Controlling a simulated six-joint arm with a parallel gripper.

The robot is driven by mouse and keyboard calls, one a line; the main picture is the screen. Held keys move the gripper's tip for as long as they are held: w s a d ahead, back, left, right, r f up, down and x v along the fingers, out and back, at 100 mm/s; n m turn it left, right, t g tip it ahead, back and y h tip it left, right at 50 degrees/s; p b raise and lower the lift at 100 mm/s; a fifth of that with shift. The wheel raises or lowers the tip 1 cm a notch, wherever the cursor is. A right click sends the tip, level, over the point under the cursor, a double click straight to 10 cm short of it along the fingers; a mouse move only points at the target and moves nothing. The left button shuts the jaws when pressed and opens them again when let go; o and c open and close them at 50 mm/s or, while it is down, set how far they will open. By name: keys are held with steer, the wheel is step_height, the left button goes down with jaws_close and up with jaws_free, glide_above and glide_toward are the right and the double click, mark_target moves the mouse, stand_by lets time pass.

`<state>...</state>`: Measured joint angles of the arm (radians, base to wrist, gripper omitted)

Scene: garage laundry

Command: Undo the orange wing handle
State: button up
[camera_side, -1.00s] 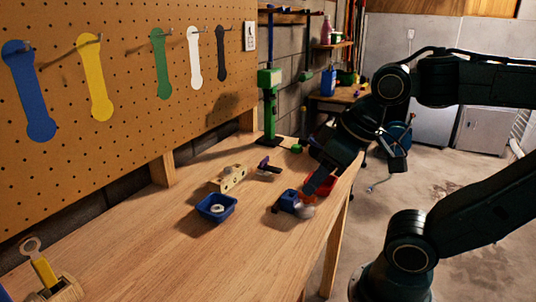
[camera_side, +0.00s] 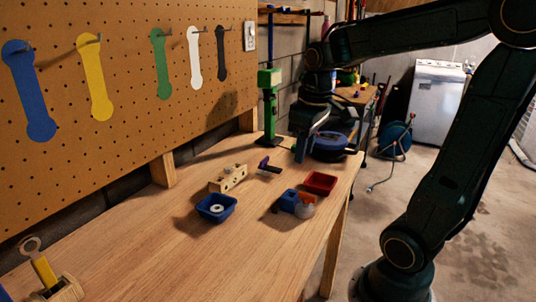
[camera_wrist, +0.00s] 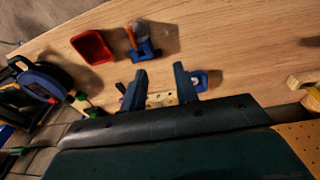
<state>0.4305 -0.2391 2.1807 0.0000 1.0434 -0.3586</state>
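The orange wing handle (camera_side: 307,197) sits at a small blue block (camera_side: 288,201) near the table's right edge. A pale round part shows beside it. In the wrist view the orange handle (camera_wrist: 132,36) stands above the blue base (camera_wrist: 146,52), beyond the fingertips. My gripper (camera_wrist: 160,82) is open, with an empty gap between its two fingers. In the side view my gripper (camera_side: 306,138) is up and back from the handle, toward the far end of the table, and touches neither handle nor block.
A red tray (camera_side: 320,182) stands just behind the blue block. A blue tray (camera_side: 214,216) holding a white ring, a holed wooden block (camera_side: 229,179) and a purple-handled piece (camera_side: 267,165) lie to the left. A green stand (camera_side: 270,110) rises at the back.

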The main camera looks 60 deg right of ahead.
steer(key=g, duration=0.2)
glide_above(307, 194)
step_height(307, 194, down, 3)
steer(key=shift+d+r+y, duration=0.15)
steer(key=shift+r+y, duration=0.05)
steer(key=shift+y, duration=0.2)
steer(key=shift+f, duration=0.1)
steer(key=shift+f, duration=6.8)
steer(key=shift+c, duration=0.4)
jaws_close()
